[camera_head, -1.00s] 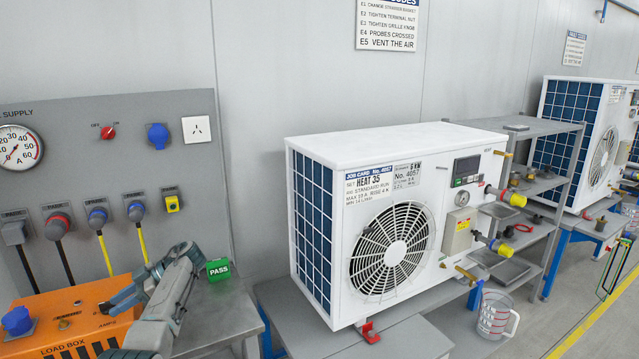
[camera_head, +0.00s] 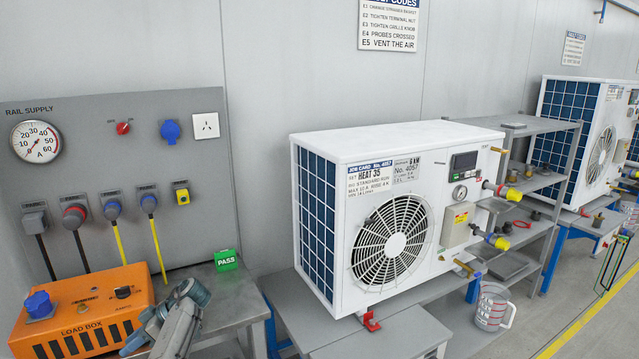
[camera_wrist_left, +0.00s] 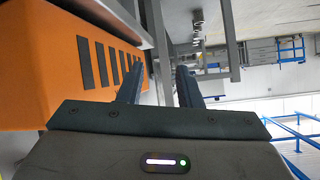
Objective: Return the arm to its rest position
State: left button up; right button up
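My left arm, grey and blue-grey, reaches in at the bottom left of the head view, folded low in front of the grey bench. Its gripper (camera_head: 134,342) is beside the front right corner of the orange load box (camera_head: 78,335), partly cut by the lower edge. In the left wrist view the two dark fingers (camera_wrist_left: 160,88) stand apart with nothing between them. The load box's striped orange side (camera_wrist_left: 70,60) lies left of the fingers there. My right gripper is in neither view.
A green PASS block (camera_head: 226,260) sits on the bench (camera_head: 235,302) behind the arm. The supply panel (camera_head: 120,170) with plugs and cables stands behind. The white heat pump unit (camera_head: 385,170) is to the right. A measuring jug (camera_head: 492,308) stands further right.

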pick_arm(q)
jog(key=s+d+f+m+t+h, duration=0.2)
jog(key=s+d+f+m, duration=0.3)
jog(key=s+f, duration=0.25)
jog(key=s+d+f+m+t+h, duration=0.2)
jog(key=s+d+f+m+t, duration=0.15)
jog(key=s+f+m, duration=0.45)
jog(key=s+d+r+m+t+h, duration=0.1)
jog(key=s+d+r+m+h, duration=0.15)
jog(key=s+d, duration=0.4)
jog(key=s+d+r+m+t+h, duration=0.1)
jog(key=s+d+r+m, duration=0.2)
jog(key=s, duration=0.6)
jog(key=s+d+r+m+t+h, duration=0.1)
jog(key=s+d+r+m+h, duration=0.15)
jog(key=s+d, duration=0.35)
jog(key=s+a+f+g, duration=0.1)
jog(key=a+f, duration=0.1)
jog(key=f, duration=1.3)
jog(key=s+a+f, duration=0.1)
jog(key=a+f, duration=0.1)
jog(key=f, duration=1.3)
jog(key=s+a+f+g, duration=0.1)
jog(key=s+f, duration=1.7)
jog(key=f, duration=0.1)
jog(key=shift+a, duration=0.3)
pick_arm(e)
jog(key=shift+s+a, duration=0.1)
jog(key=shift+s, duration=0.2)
